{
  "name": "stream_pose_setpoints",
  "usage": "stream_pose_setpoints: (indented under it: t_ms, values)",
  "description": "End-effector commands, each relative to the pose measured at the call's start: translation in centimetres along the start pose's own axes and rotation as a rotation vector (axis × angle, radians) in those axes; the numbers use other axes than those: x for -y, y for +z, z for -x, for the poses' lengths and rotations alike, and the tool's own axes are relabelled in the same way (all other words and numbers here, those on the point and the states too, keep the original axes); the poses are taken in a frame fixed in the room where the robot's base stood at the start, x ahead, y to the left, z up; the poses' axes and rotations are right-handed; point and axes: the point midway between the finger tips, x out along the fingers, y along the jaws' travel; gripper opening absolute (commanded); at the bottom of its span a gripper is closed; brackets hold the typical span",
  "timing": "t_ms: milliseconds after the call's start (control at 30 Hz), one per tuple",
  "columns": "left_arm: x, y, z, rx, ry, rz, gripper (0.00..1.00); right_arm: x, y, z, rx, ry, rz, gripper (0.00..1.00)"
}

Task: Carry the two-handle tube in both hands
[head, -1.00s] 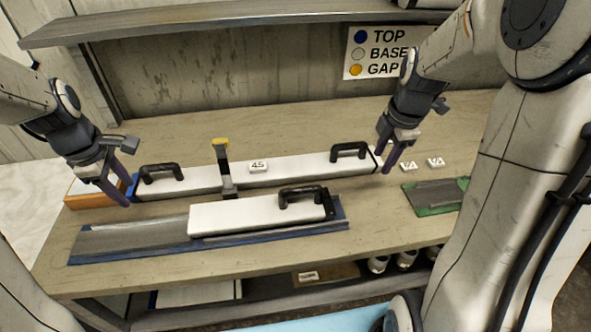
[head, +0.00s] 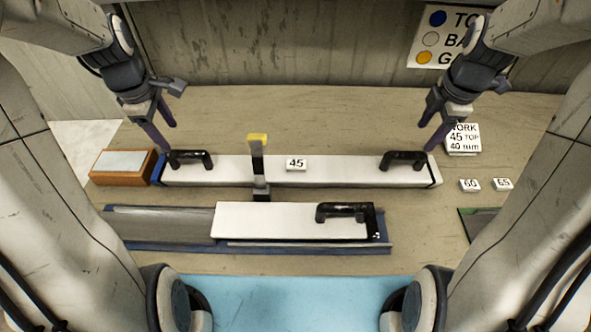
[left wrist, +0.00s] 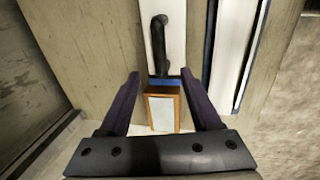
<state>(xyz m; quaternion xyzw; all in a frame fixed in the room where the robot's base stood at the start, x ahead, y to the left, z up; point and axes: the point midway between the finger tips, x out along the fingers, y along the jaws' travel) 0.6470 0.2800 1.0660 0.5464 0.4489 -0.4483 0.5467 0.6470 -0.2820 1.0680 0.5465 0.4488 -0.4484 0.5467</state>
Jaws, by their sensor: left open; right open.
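The two-handle tube (head: 340,171) is a long white bar lying across the bench, with a black handle near each end and a blue left end. My left gripper (head: 160,137) is open and empty, above and just left of the left handle (head: 191,159). In the left wrist view the tube (left wrist: 176,35) and its handle (left wrist: 158,38) show ahead of the open fingers (left wrist: 158,88), apart from them. My right gripper (head: 434,138) is open and empty, above and just right of the right handle (head: 402,160).
A shorter white piece with one black handle (head: 290,220) lies on a blue-edged grey tray (head: 150,227) in front. A yellow-topped post (head: 257,160) stands by the tube. An orange box (head: 122,166) sits left, also below the fingers in the left wrist view (left wrist: 163,108). Small labels (head: 469,185) lie right.

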Motion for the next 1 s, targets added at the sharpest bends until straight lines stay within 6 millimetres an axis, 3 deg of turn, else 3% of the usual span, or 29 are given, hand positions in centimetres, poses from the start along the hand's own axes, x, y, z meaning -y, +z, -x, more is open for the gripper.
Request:
stream_pose_setpoints:
  t_ms: [167,500,700,1000]
  values:
    - [-0.1,0.3,-1.2,0.002,-0.003,-0.004,0.65,0.2,0.2,-1.1,-0.001,-0.003,-0.003,0.65]
    - [0.1,0.2,-7.1,0.003,-0.006,-0.003,0.65,0.2,0.1,-7.1,-0.002,-0.006,-0.004,0.65]
    - [0.0,0.1,-9.6,0.001,-0.003,-0.003,0.65,0.1,0.1,-9.6,-0.001,-0.003,0.000,0.65]
    - [0.0,0.0,-10.5,0.000,0.000,0.000,0.65,0.0,-0.1,-10.5,0.000,0.000,0.000,0.65]
